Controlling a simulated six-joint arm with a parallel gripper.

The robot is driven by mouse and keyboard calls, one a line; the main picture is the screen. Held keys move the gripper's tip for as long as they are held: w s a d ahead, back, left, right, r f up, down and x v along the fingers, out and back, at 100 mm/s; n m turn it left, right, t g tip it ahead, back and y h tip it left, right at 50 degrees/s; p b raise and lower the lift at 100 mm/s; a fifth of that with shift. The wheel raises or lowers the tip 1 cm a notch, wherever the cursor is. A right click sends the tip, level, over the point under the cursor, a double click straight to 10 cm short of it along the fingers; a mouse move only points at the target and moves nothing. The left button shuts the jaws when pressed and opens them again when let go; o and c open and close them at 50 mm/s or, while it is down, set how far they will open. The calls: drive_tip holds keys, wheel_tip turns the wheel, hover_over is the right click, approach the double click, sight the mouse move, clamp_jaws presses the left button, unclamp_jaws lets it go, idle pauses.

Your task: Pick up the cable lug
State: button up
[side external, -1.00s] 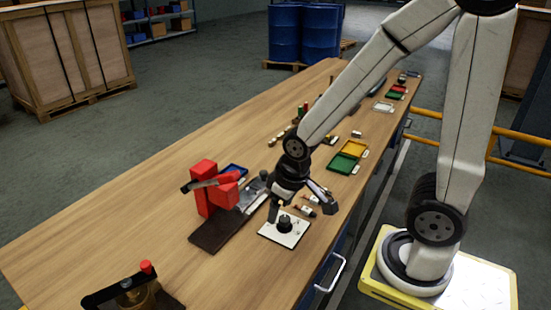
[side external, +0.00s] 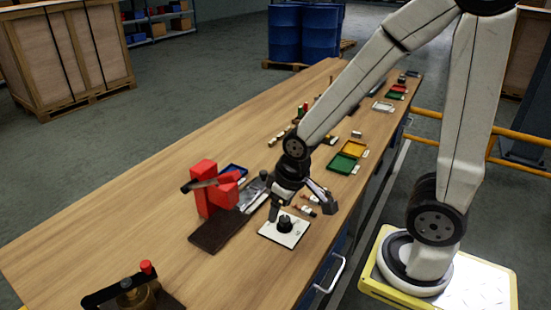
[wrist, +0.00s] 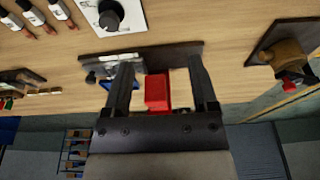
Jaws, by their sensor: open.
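Several small red, white and dark pieces (side external: 305,209) lie on the bench beneath my gripper (side external: 302,212). They also show at the upper left of the wrist view (wrist: 62,12). They are too small to tell whether one of them is the cable lug, and I cannot pick it out elsewhere. My gripper is open and tilted above the bench, with its two dark fingers wide apart. In the wrist view, nothing is held between the fingers (wrist: 161,72); a red block shows beyond the gap.
A white plate with a black knob (side external: 285,228) sits close to the gripper. A red press-like tool (side external: 204,187) stands on a dark base to the left. Green (side external: 342,164) and yellow (side external: 354,148) trays lie farther back.

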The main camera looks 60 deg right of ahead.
idle(0.3)
drive_tip(key=g, duration=0.3)
hover_over(311, 197)
wheel_tip(311, 197, down, 7)
drive_tip(key=shift+w+d+r, duration=0.1)
drive_tip(key=shift+f, duration=1.35)
drive_tip(key=shift+f, duration=2.55)
clamp_jaws()
